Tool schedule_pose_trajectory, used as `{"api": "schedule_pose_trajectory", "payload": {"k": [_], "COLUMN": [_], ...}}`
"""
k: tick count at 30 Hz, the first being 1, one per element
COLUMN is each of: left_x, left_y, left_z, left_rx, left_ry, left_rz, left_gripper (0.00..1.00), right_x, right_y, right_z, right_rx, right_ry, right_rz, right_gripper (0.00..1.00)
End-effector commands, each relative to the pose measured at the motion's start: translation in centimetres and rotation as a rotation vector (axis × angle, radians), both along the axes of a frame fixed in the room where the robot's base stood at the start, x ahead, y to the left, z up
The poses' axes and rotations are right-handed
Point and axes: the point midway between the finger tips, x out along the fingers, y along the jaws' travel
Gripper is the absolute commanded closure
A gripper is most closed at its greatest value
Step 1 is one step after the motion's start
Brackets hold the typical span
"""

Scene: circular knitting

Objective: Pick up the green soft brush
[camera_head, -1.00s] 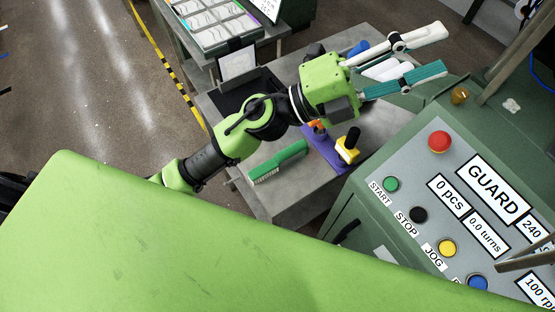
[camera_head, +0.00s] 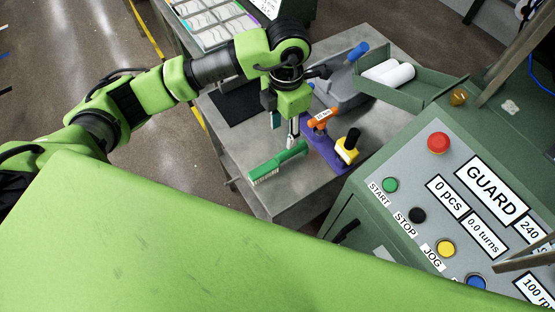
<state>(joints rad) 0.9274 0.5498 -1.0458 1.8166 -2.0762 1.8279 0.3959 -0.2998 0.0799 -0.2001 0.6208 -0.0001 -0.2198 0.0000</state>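The green soft brush (camera_head: 266,171), with pale bristles along one side, lies on the grey table. Its handle points to the upper right. My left gripper (camera_head: 284,134) points down just above the handle end of the brush. Its teal finger and its white finger stand apart, so it is open, with nothing seen between them. The white fingertip is close to the handle; I cannot tell whether it touches. My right gripper is not in view.
Right of the brush, a purple holder (camera_head: 327,157) bears an orange-handled tool (camera_head: 322,118) and a yellow-and-black item (camera_head: 348,146). A green tray (camera_head: 425,84) with white rolls lies behind. The control panel (camera_head: 400,232) stands at the right. Bare table (camera_head: 296,198) lies in front of the brush.

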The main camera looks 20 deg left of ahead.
Motion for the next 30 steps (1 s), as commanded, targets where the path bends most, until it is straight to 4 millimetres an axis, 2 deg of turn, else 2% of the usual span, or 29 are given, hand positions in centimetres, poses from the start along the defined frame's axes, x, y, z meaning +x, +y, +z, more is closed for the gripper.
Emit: {"api": "schedule_pose_trajectory", "payload": {"k": [6,9,14,17,21,25,30], "left_x": [-0.3,-0.2,-0.2,-0.5,-0.9,-0.7,-0.6], "left_y": [-0.1,-0.1,-0.1,-0.1,-0.1,-0.1,-0.1], "left_z": [-4.3,-5.7,-6.8,-7.6,-9.7,-11.4,-12.0], "left_rx": [-0.002,-0.004,-0.005,-0.005,-0.004,-0.006,-0.006], "left_ry": [0.007,0.005,0.003,0.006,0.007,0.004,0.002], "left_rz": [0.0,-0.001,-0.002,-0.002,-0.002,-0.001,-0.003], "left_gripper": [0.6,0.6,0.6,0.6,0.6,0.6,0.6], "right_x": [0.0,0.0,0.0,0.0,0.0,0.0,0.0], "right_y": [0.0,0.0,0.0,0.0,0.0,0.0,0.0], "right_z": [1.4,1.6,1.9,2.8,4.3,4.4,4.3], "right_rx": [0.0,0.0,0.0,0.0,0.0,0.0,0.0], "right_ry": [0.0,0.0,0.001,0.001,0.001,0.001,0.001], "right_rz": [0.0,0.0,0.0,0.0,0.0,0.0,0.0], "right_gripper": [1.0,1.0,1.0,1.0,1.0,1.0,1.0]}}
